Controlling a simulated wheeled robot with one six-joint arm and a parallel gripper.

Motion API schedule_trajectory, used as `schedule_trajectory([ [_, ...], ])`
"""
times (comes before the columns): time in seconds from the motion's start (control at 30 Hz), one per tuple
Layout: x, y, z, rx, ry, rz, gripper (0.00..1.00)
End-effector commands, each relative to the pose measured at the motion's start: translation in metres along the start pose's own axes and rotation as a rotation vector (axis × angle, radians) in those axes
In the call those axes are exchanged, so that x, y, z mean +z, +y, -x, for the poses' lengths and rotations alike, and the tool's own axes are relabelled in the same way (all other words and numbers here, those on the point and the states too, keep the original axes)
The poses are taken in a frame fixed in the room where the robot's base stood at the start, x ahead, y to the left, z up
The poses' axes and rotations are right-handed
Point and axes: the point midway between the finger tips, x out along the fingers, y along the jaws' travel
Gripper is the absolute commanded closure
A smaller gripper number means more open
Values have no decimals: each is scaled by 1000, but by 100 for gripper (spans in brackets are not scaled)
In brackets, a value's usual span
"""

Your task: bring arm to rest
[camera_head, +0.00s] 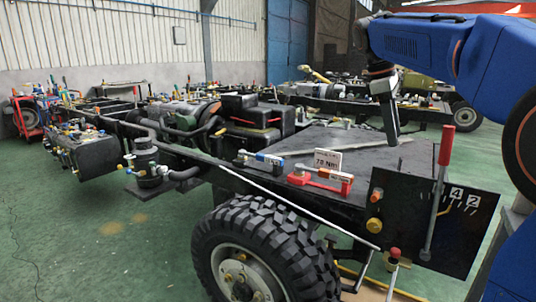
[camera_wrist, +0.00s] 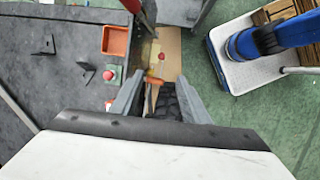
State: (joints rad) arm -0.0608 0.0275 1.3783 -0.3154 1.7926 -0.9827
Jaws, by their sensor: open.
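My gripper (camera_wrist: 160,92) shows in the wrist view with its two grey fingers apart and nothing held between them. Part of a black tyre (camera_wrist: 168,103) is visible beyond the gap, lower down. In the head view my blue arm reaches in from the upper right, over the chassis. Its end points down above the dark deck of the chassis (camera_head: 345,145). I cannot tell the exact clearance there.
A red-handled lever (camera_head: 445,145) stands upright at the chassis's near right corner. A torque tool with red and blue parts (camera_head: 322,176) lies by a "78 Nm" sign (camera_head: 328,160). A large wheel (camera_head: 262,250) is in front. Green floor is open at left.

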Motion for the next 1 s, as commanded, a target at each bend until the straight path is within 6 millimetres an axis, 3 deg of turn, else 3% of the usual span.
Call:
schedule_trajectory([
  [0.47,34,-113,-75,46,202,-337,58],
  [1.0,50,-249,-200,4,447,-771,58],
])
